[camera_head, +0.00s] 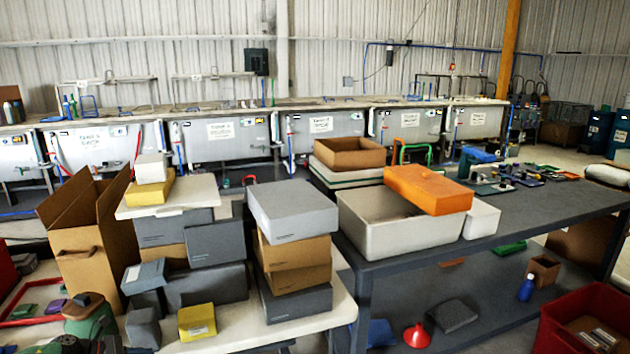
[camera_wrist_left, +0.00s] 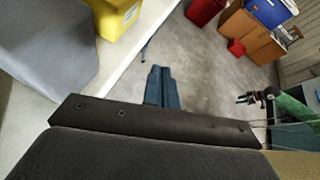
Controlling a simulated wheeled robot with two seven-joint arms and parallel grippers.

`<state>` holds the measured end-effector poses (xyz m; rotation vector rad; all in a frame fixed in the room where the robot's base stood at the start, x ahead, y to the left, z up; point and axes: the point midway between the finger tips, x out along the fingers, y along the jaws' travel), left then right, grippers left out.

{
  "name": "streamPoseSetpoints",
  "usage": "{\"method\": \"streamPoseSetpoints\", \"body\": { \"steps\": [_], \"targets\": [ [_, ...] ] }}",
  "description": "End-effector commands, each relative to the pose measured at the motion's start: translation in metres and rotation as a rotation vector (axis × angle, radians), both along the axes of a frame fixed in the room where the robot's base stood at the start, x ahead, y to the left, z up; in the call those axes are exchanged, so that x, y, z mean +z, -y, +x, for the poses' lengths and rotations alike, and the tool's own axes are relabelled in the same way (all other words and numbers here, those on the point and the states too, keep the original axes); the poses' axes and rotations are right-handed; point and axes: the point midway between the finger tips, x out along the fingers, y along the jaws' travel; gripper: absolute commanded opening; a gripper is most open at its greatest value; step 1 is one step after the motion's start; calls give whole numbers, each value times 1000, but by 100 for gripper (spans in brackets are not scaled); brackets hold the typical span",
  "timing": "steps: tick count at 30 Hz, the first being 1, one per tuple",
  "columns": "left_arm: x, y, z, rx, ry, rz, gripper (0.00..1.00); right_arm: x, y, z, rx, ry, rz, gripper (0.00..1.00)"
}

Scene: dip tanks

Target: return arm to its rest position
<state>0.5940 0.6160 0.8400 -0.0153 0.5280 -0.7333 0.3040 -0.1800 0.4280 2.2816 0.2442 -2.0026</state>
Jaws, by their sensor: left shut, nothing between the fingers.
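My left gripper (camera_wrist_left: 159,86) shows in the left wrist view, its two blue-grey fingers side by side and shut with nothing between them. Below the fingers in the picture is the dark wrist housing. The fingers appear over bare concrete floor (camera_wrist_left: 195,65), just beside the edge of a white tabletop (camera_wrist_left: 115,78). A yellow box (camera_wrist_left: 117,18) and a grey box (camera_wrist_left: 45,45) on that top are to the left of the fingers, apart from them. I cannot make out my left gripper in the head view. My right gripper is in neither view.
In the head view, stacked grey boxes (camera_head: 292,209) and an open cardboard box (camera_head: 92,222) crowd the white table. A dark bench (camera_head: 520,212) on the right holds a white bin (camera_head: 392,232) and an orange box (camera_head: 428,188). A red bin (camera_head: 550,322) stands lower right.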

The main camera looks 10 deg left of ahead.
Motion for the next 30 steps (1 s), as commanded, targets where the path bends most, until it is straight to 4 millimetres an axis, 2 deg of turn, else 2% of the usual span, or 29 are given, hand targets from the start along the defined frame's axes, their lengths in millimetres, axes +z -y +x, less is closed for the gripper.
{"method": "streamPoseSetpoints", "body": {
  "steps": [5,11,17,23,30],
  "targets": [
    [-37,9,-4,207,-55,-155,0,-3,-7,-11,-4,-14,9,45],
    [-96,24,-17,539,-163,-415,0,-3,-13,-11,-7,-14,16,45],
    [-161,45,-40,871,-291,-680,0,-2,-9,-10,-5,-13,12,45],
    [-227,76,-74,1202,-435,-942,0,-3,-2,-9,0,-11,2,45],
    [-305,137,-127,1601,-622,-1236,0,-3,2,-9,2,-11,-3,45]
  ]
}}
